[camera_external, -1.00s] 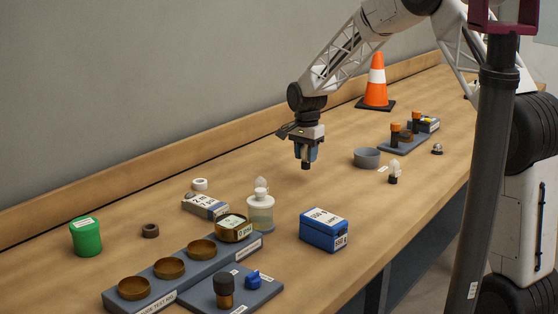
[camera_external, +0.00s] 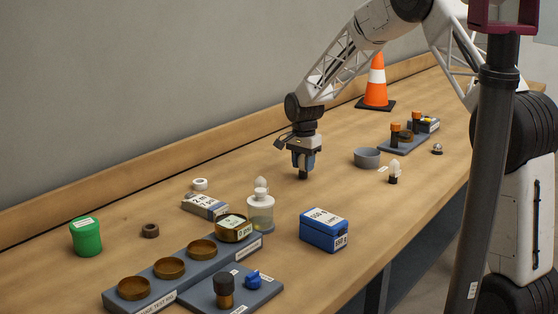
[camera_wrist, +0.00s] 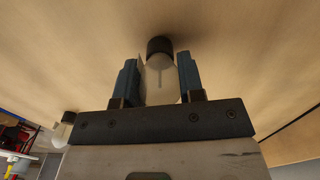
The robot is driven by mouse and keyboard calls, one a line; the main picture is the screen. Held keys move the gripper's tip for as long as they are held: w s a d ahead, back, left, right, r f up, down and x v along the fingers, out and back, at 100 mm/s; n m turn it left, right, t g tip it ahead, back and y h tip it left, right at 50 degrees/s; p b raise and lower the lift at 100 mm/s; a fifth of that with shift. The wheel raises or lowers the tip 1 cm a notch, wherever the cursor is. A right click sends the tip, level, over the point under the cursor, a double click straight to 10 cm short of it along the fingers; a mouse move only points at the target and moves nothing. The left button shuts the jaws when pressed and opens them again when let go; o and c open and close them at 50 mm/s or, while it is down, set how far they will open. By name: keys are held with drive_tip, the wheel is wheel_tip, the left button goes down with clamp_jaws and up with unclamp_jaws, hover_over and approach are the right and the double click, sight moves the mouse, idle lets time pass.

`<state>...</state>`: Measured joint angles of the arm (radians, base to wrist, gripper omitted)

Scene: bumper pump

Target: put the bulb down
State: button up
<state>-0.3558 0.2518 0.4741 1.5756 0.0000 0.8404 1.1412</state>
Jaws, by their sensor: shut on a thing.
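My gripper (camera_external: 303,164) is low over the bare middle of the wooden table, shut on a bulb. In the wrist view the bulb (camera_wrist: 160,66) sits between the blue fingers of my gripper (camera_wrist: 158,78), its pale glass toward the palm and its dark base (camera_wrist: 159,45) pointing at the table. A dark shadow lies right by the base; I cannot tell whether the base touches the wood. In the external view the fingers hide most of the bulb, and only its dark end (camera_external: 303,176) shows. Another bulb (camera_external: 394,173) with a dark base stands to the right.
A grey dish (camera_external: 367,158) is right of my gripper. A blue box (camera_external: 323,231) and a lidded jar (camera_external: 261,213) stand nearer the camera. An orange cone (camera_external: 376,88) is at the back. The table around my gripper is clear.

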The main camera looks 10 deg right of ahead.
drive_tip(key=shift+f, duration=0.15)
drive_tip(key=o, duration=0.9)
wheel_tip(320, 180, up, 12)
drive_tip(key=shift+r, duration=0.1)
idle(0.6)
idle(0.7)
